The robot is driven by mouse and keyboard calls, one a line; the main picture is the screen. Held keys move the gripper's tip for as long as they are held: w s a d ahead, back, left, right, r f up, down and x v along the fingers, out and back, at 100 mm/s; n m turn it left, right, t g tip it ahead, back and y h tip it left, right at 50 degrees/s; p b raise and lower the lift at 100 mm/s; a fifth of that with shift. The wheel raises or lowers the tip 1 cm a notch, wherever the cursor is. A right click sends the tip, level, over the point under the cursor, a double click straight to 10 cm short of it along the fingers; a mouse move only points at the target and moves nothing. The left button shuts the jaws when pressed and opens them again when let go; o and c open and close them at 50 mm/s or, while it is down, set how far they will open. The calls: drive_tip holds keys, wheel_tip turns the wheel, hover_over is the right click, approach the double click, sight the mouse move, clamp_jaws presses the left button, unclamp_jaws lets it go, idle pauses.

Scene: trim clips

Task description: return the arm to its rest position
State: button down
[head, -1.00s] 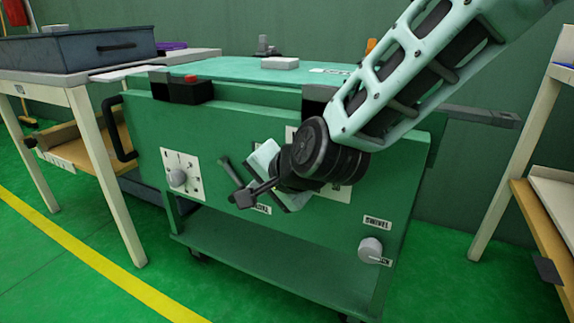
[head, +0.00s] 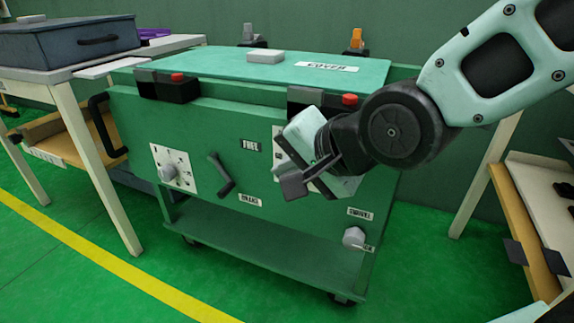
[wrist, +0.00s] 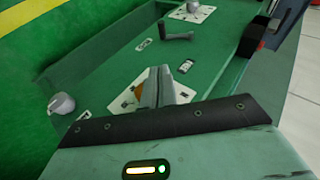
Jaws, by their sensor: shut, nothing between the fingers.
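My gripper (head: 291,186) is in front of the right half of the green cart's front panel (head: 230,120). Its fingers are together and hold nothing. In the wrist view the closed fingers (wrist: 158,86) point toward the panel, over a pale plate (wrist: 125,98) that they partly hide. My arm reaches in from the right edge of the head view. A dark crank handle (head: 221,175) on the panel stands clear to the left of the gripper. It also shows in the wrist view (wrist: 177,32). Whether the gripper touches the panel is not clear, but a gap seems to show.
A grey knob (head: 168,172) is on the panel's left plate and another knob (head: 353,237) at lower right. Two clamps with red tops, left (head: 178,86) and right (head: 345,100), sit at the cover's (head: 290,70) front edge. Benches stand left (head: 75,80) and right (head: 520,200).

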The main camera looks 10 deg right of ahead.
drive_tip(key=s+d+f+n+g+h+p, duration=0.1)
drive_tip(key=s+d+n+g+h+p, duration=0.15)
drive_tip(key=s+n+g, duration=0.4)
drive_tip(key=s+d+n+g+h+p, duration=0.2)
drive_tip(key=s+d+n+g+p, duration=0.15)
drive_tip(key=s+n, duration=0.55)
wheel_tip(320, 180, up, 37)
drive_tip(key=a+t+p, duration=0.1)
drive_tip(key=p, duration=3.6)
drive_tip(key=shift+w+f, duration=0.15)
drive_tip(key=shift+f, duration=0.05)
